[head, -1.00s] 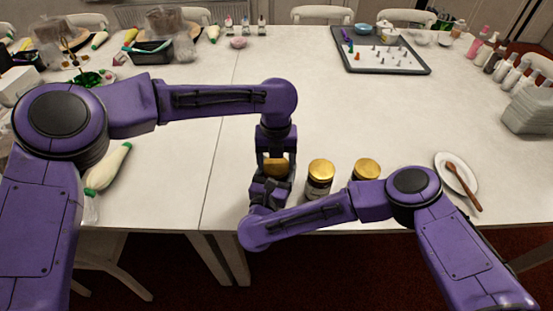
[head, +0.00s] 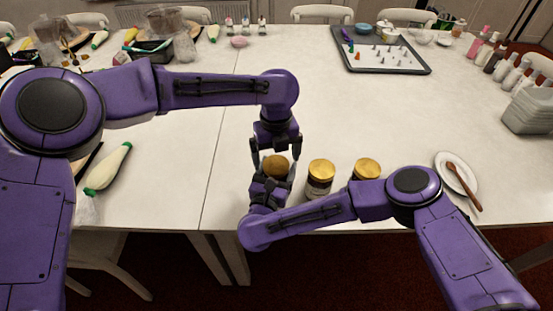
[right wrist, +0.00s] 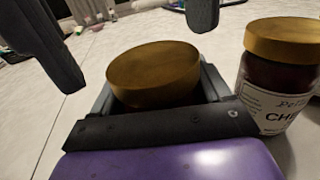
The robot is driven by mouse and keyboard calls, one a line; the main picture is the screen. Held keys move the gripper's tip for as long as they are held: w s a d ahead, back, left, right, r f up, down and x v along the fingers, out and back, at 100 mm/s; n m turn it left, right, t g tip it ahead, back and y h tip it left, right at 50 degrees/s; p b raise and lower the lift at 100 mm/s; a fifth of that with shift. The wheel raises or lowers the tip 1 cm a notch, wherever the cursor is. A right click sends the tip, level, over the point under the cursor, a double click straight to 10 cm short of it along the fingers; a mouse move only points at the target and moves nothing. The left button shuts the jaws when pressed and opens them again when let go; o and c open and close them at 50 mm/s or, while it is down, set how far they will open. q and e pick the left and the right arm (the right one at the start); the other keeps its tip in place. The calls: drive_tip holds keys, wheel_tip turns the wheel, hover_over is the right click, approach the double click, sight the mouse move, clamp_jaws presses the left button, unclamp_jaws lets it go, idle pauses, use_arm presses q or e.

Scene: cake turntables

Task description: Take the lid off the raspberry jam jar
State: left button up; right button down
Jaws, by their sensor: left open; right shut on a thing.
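A jar with a gold lid (head: 275,166) stands at the table's front edge, and my right gripper (head: 270,186) is shut on its body. The lid (right wrist: 153,72) sits on top in the right wrist view; whether it is loose cannot be told. The jar's label is hidden by my right gripper, so its flavour cannot be read. My left gripper (head: 275,155) is open, pointing down above the lid, its fingers spread on either side; they also show in the right wrist view, apart from the lid.
A second gold-lidded jar (head: 319,178) stands close to the right; its label (right wrist: 268,108) begins "CH". A third jar (head: 367,169) stands beyond it. A white plate (head: 452,165) with a wooden spoon (head: 463,186) lies further right. The table's middle is clear.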

sight(277, 164)
use_arm(q)
wheel_tip(277, 164, up, 3)
drive_tip(key=shift+f, duration=0.2)
drive_tip(key=shift+r, duration=0.2)
drive_tip(key=shift+c, duration=0.4)
wheel_tip(277, 164, up, 2)
drive_tip(key=m, duration=0.2)
drive_tip(key=shift+d+r+m, duration=0.1)
drive_tip(key=shift+r+m, duration=0.15)
drive_tip(key=shift+m, duration=0.05)
drive_tip(key=shift+r+m, duration=0.25)
drive_tip(key=shift+m, duration=0.15)
wheel_tip(277, 164, down, 8)
drive_tip(key=shift+r, duration=0.15)
drive_tip(key=c, duration=1.1)
drive_tip(key=n, duration=0.3)
drive_tip(key=o, duration=1.2)
drive_tip(key=shift+c, duration=0.2)
